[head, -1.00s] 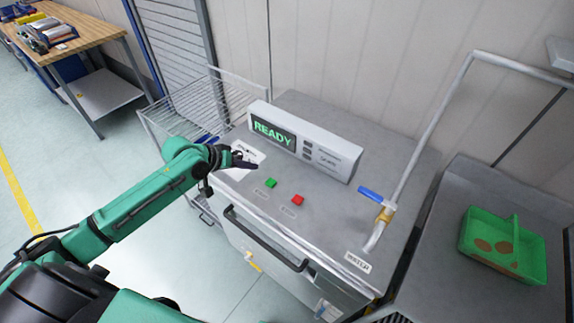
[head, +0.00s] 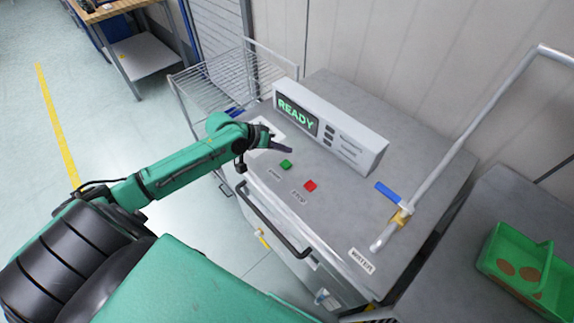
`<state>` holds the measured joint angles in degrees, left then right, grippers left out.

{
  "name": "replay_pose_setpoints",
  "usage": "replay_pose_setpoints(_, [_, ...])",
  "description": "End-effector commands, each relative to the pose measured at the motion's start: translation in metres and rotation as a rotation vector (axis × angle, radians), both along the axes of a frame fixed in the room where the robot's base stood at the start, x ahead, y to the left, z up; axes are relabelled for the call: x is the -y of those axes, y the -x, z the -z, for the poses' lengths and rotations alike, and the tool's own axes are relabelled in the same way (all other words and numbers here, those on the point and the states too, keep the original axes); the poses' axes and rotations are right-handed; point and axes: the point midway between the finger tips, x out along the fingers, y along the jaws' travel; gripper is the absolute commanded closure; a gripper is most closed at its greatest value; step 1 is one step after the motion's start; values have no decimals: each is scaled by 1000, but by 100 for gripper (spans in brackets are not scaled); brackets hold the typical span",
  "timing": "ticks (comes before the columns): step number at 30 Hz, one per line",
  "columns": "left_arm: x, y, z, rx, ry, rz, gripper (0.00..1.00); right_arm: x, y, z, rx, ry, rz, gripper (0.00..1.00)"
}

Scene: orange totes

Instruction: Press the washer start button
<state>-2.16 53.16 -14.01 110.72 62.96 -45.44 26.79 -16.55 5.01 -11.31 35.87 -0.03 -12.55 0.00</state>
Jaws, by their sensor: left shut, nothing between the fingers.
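The washer (head: 340,208) is a grey metal cabinet with a flat top. A green button (head: 286,164) and a red button (head: 310,186) sit on its top near the front edge, each with a small label beside it. The display box (head: 297,116) behind them reads READY in green. My left gripper (head: 290,150) is shut and empty. In the picture its dark fingertips are just above and behind the green button; I cannot tell how high they are over the top. My right gripper is not in view.
A tap with a blue handle (head: 388,192) and grey pipe stands at the washer's right side. A green basket (head: 515,250) with brown items is on the right counter. A wire rack (head: 215,85) stands left of the washer. A handle bar (head: 270,222) runs along the front.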

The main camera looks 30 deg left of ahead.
Motion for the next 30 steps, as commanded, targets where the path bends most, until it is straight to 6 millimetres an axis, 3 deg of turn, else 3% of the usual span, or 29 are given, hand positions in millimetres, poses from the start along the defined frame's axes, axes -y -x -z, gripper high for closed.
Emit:
replay_pose_setpoints(1, [0, 0, 17, 0, -1, 1, 100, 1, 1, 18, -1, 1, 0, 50])
replay_pose_setpoints(3, [0, 0, 25, 0, 0, 0, 100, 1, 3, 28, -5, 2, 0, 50])
replay_pose_setpoints(9, [0, 0, 41, 0, 1, 0, 100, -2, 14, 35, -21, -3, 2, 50])
replay_pose_setpoints(30, [0, 0, 41, 0, 1, 0, 100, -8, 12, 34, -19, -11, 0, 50])
